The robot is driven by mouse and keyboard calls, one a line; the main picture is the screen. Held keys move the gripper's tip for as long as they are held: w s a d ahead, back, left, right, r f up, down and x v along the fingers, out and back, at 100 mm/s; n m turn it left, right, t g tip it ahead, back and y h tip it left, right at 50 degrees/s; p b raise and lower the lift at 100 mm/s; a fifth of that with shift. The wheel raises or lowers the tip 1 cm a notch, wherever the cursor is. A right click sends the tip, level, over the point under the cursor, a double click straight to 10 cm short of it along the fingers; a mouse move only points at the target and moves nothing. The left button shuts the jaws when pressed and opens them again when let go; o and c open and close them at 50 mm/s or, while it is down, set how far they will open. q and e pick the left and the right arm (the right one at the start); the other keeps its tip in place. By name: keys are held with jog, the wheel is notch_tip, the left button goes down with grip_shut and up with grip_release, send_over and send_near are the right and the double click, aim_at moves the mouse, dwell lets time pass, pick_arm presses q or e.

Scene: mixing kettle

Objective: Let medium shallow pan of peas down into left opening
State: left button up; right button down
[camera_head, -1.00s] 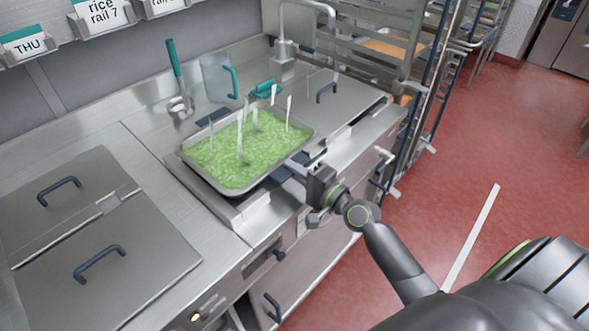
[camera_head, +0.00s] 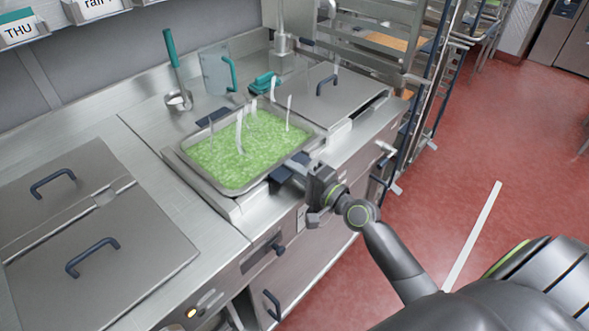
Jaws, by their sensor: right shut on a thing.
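The shallow pan of peas (camera_head: 240,160) is full of bright green peas with white wisps above them. In the head view it sits level at the left opening (camera_head: 240,203) of the steel counter unit, its rim close to the opening's frame. I cannot tell whether it rests on the frame. My right gripper (camera_head: 297,170) is shut on the pan's near right side, at its edge. The opening's inside is hidden under the pan. My left gripper is not in view.
A closed lid with a dark handle (camera_head: 326,82) lies right of the pan. Two more lids (camera_head: 75,215) lie at the left. A teal-handled ladle (camera_head: 175,75) and a clear jug (camera_head: 217,70) stand behind. A rack (camera_head: 425,90) stands at the right.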

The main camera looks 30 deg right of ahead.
dwell(0.6)
jog(key=shift+r, duration=0.1)
jog(key=c, duration=1.6)
grip_release()
jog(key=shift+o, duration=0.8)
jog(key=shift+s+f, duration=0.1)
jog(key=shift+f, duration=0.25)
jog(key=o, duration=0.4)
jog(key=shift+s, duration=0.1)
jog(key=shift+f, duration=0.1)
